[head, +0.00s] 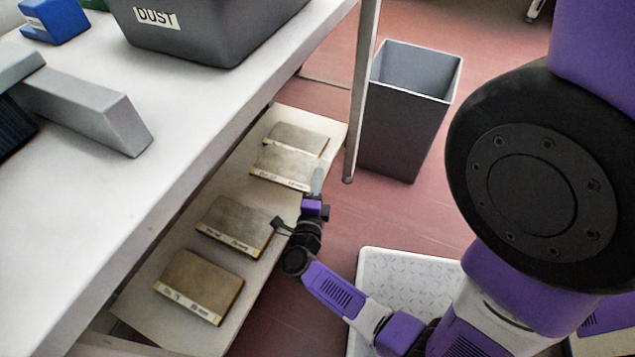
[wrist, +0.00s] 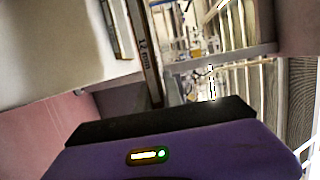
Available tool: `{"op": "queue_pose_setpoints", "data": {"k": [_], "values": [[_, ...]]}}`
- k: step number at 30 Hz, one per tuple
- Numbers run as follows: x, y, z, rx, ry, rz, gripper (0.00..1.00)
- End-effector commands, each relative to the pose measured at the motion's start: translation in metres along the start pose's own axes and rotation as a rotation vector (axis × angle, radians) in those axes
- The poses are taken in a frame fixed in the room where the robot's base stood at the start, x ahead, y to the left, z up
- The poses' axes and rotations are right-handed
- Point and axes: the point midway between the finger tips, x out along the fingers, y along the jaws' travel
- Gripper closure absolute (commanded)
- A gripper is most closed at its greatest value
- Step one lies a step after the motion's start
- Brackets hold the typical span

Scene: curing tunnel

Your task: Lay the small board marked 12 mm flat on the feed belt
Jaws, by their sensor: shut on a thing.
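My gripper (head: 315,192) is shut on the small board marked 12 mm, beside the open edge of the low shelf. In the wrist view the board (wrist: 143,48) shows edge-on, a narrow strip with its "12 mm" label running along it, rising from the dark gripper body. In the head view a thin grey sliver (head: 317,180) at the gripper's tip looks like this board, standing on edge. I cannot make out the feed belt in either view.
Several labelled boards lie on the low shelf (head: 145,305), including a near one (head: 205,282) and a far one (head: 297,138). Above is a white worktop (head: 75,200) with a DUST bin (head: 205,35) and a grey block (head: 90,112). A post (head: 362,95) and grey waste bin (head: 405,125) stand beyond.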

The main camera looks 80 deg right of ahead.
Motion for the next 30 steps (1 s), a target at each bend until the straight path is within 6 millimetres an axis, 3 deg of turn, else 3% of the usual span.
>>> {"op": "queue_pose_setpoints", "data": {"k": [4, 22, 30], "values": [[0.0, -0.008, 0.0, 0.001, 0.0, -0.001, 1.0], [0.0, -0.006, 0.001, 0.0, -0.004, -0.001, 1.0], [0.006, -0.013, 0.035, 0.001, -0.151, -0.003, 1.0]]}}
